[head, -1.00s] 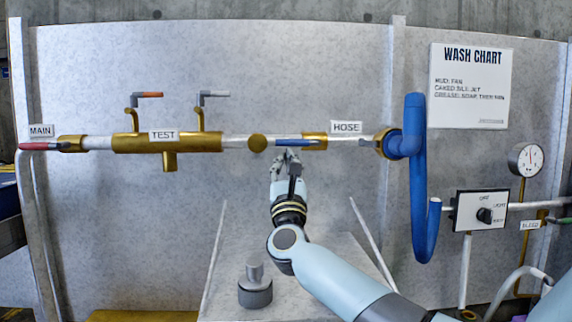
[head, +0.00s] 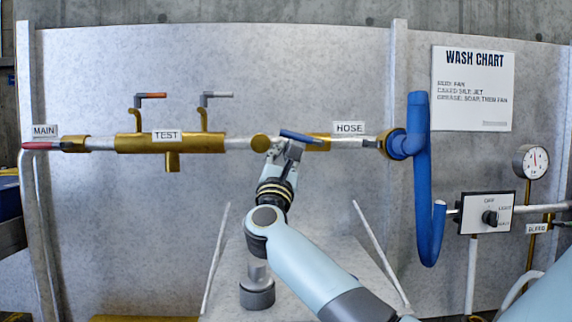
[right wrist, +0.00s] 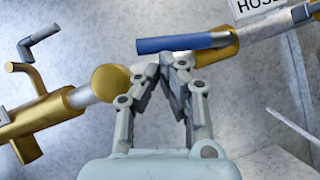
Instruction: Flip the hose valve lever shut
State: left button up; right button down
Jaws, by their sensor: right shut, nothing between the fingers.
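The blue hose valve lever (head: 300,136) sits on the pipe just left of the HOSE label (head: 349,128). It is slightly tilted to the pipe, with its left end higher. In the right wrist view the lever (right wrist: 180,43) crosses the top at an angle to the pipe. My right gripper (head: 286,150) is shut and empty, just under the lever's left part. In the wrist view its fingertips (right wrist: 172,62) are right below the lever; I cannot tell if they touch it. My left gripper is not in view.
The brass TEST manifold (head: 170,143) with two small levers is to the left. A red-handled MAIN valve (head: 42,145) is at far left. A blue hose (head: 422,185) hangs at right beside a gauge (head: 531,161) and a selector box (head: 487,213). A grey cylinder (head: 257,290) stands below.

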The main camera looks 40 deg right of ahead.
notch_tip(320, 180, up, 3)
jog(key=m+g+b, duration=0.1)
jog(key=m+g, duration=0.1)
jog(key=m, duration=0.1)
jog(key=m+g+h+b, duration=0.1)
jog(key=m+g, duration=0.1)
jog(key=m, duration=0.1)
jog(key=shift+a+f, duration=0.1)
jog(key=shift+f, duration=0.1)
pick_arm(q)
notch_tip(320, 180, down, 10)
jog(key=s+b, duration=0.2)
jog(key=b, duration=0.5)
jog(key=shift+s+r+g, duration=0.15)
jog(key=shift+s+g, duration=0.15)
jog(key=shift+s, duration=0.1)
pick_arm(e)
jog(key=s+d+r+m+g+y, duration=0.2)
jog(key=r+m+g, duration=0.4)
jog(key=m, duration=0.6)
jog(key=shift+s+d+r+y, duration=0.25)
jog(key=shift+s+d+y, duration=0.2)
jog(key=shift+d, duration=0.2)
